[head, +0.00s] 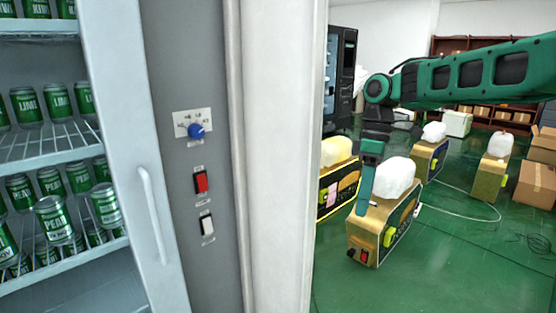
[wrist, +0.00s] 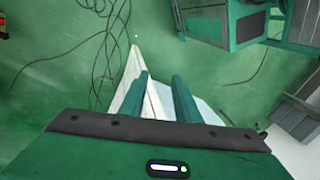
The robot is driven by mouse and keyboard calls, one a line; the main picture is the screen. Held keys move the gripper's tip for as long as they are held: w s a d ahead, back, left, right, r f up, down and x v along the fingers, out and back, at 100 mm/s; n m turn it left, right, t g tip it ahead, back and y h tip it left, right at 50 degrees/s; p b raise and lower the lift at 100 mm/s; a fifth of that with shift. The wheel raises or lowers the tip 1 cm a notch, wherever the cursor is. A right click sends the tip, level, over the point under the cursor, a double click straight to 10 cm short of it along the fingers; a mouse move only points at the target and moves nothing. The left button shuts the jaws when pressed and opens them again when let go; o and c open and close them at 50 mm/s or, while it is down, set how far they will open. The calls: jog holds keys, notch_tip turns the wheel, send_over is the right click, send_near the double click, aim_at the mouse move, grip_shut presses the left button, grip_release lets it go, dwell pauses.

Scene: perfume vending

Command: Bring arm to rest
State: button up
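My green arm reaches in from the right in the head view, and my gripper (head: 364,195) hangs down from its end, in front of a yellow-and-black machine. In the wrist view my gripper (wrist: 160,80) shows two green fingers standing apart, with nothing clearly held. A white, pointed surface (wrist: 133,85) shows behind and between the fingers; I cannot tell what it belongs to.
A cooler with green cans (head: 55,218) and a door handle (head: 152,210) stands at left. Its grey panel has a blue knob (head: 196,131), a red switch (head: 201,182) and a white switch (head: 207,226). Several yellow machines, boxes (head: 536,183) and cables (wrist: 105,40) are on the green floor.

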jog(key=s+d+f+m, duration=0.3)
jog(key=s+d+m, duration=0.3)
jog(key=s, duration=0.4)
jog(key=s+d+f+m+t+h, duration=0.1)
jog(key=s+d+f+m, duration=0.3)
jog(key=s, duration=0.6)
jog(key=s+d+f+m+t, duration=0.1)
jog(key=s+d+f+m, duration=0.3)
jog(key=s+d+m, duration=0.5)
jog(key=shift+s+d, duration=0.6)
jog(key=shift+d, duration=0.15)
